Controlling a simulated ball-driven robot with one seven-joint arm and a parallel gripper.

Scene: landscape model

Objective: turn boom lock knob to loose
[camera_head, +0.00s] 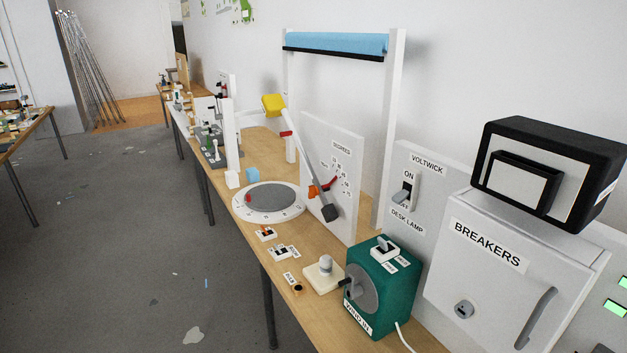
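A white panel labelled DEGREES (346,165) stands upright on the long wooden bench. In front of it a tilted boom (297,145) runs from a yellow head (274,105) at upper left to a dark grey block (329,212) at lower right. A small orange knob-like part (313,191) sits by the boom's lower end and may be the boom lock knob. A red pointer (330,182) lies beside it against the panel. The knob's loose or tight marking is too small to read. My gripper is not in view.
A round white turntable (241,203) with a grey top lies before the panel. Nearer are small switches (279,251), a cream base with a knob (323,277) and a green WIND IN box (390,276). A BREAKERS cabinet (480,290) fills the right.

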